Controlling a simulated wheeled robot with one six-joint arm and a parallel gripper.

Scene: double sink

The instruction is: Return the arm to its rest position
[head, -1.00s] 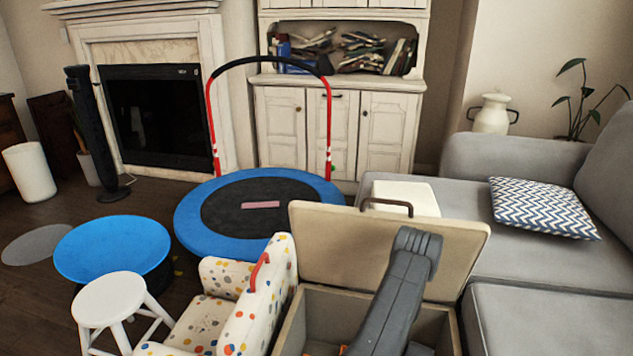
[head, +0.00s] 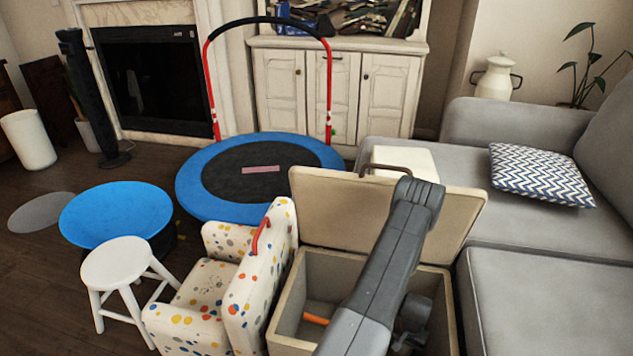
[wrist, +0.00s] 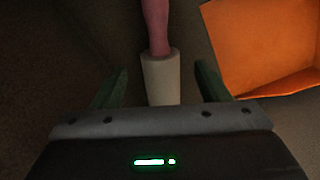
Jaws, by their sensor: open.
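My arm (head: 385,265) reaches down into an open beige storage box (head: 345,268) in the head view. My gripper (wrist: 160,80) shows in the wrist view with its two dark green fingers apart. A pale cylinder (wrist: 161,80) with a pink shaft (wrist: 155,25) lies in line with the gap between the fingers. I cannot tell whether the fingers touch it. An orange open container or panel (wrist: 265,45) lies to the right of the fingers. In the head view the fingertips are hidden by the arm and the box.
The box lid (head: 350,215) stands open behind my arm. A spotted child's armchair (head: 262,295) stands close on the left, with a white stool (head: 115,262) beyond it. A grey sofa (head: 540,285) is close on the right. A blue trampoline (head: 195,195) stands behind the box.

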